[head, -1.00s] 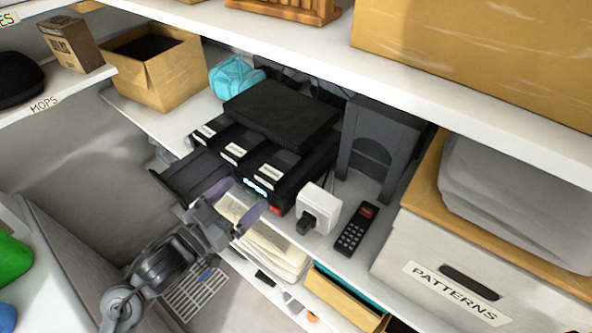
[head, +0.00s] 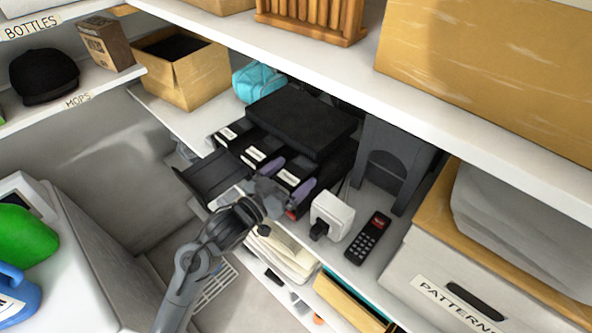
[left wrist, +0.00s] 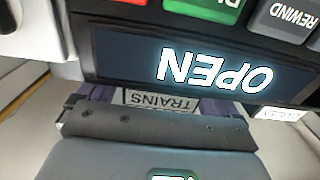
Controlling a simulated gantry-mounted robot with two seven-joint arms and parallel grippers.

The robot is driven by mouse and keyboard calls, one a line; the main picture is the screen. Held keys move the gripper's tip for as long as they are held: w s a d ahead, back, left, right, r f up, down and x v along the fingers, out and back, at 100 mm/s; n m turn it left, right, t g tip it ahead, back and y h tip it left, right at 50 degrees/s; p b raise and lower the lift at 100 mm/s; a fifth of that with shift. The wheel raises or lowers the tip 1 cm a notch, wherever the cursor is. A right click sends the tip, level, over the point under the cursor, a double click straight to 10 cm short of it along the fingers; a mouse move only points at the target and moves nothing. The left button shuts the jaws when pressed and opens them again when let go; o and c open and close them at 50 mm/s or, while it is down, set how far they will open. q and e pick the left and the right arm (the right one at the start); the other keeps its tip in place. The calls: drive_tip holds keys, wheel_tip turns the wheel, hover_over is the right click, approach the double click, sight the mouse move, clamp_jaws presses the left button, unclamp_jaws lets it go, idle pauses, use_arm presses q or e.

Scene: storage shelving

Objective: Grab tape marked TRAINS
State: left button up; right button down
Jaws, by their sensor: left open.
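Three black tapes with white labels stick out in a row under a flat black box. In the left wrist view the TRAINS label (left wrist: 162,101) reads upside down, below the lit OPEN display (left wrist: 215,77). In the head view the rightmost tape (head: 290,178) sits between the purple fingers of my left gripper (head: 289,174); its lettering is too small to read there. The fingers also show on either side of the TRAINS label in the left wrist view. The gripper is open; I cannot tell whether it touches the tape. My right gripper is not in view.
A white plug-like box (head: 332,212) and a black remote (head: 368,238) lie just right of the gripper. A dark grey arched stand (head: 388,160) is behind them. A dark tray (head: 212,178) juts out at left. The upper shelf (head: 330,95) overhangs.

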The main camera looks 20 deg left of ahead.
use_arm(q)
drive_tip(key=shift+w+d, duration=0.1)
drive_tip(key=shift+w, duration=0.05)
drive_tip(key=c, duration=1.1)
drive_tip(key=shift+r, duration=0.1)
